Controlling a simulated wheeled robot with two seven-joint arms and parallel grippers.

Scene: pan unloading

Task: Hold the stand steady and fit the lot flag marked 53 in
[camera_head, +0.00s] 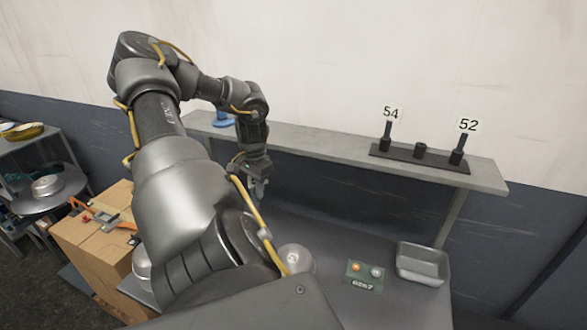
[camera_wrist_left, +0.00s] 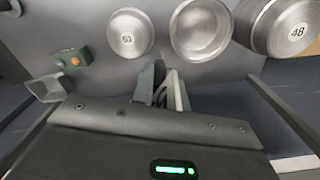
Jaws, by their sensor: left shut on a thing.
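The black stand (camera_head: 405,154) lies on the shelf at the back right in the head view. A flag marked 54 (camera_head: 391,114) is upright at its left end and a flag marked 52 (camera_head: 468,125) at its right end. The middle socket (camera_head: 421,149) is empty. My left gripper (camera_head: 261,188) points down in front of the shelf, left of and apart from the stand. In the left wrist view its fingers (camera_wrist_left: 166,85) are shut on a thin pale piece (camera_wrist_left: 179,92), seen nearly edge-on; no number on it is readable. My right gripper is out of view.
The shelf (camera_head: 315,143) is clear left of the stand except for a blue object (camera_head: 223,119). Below are a metal tray (camera_head: 423,264) and a green box (camera_head: 364,274) labelled 6267. Several round metal pans, one marked 48 (camera_wrist_left: 296,32), show in the wrist view.

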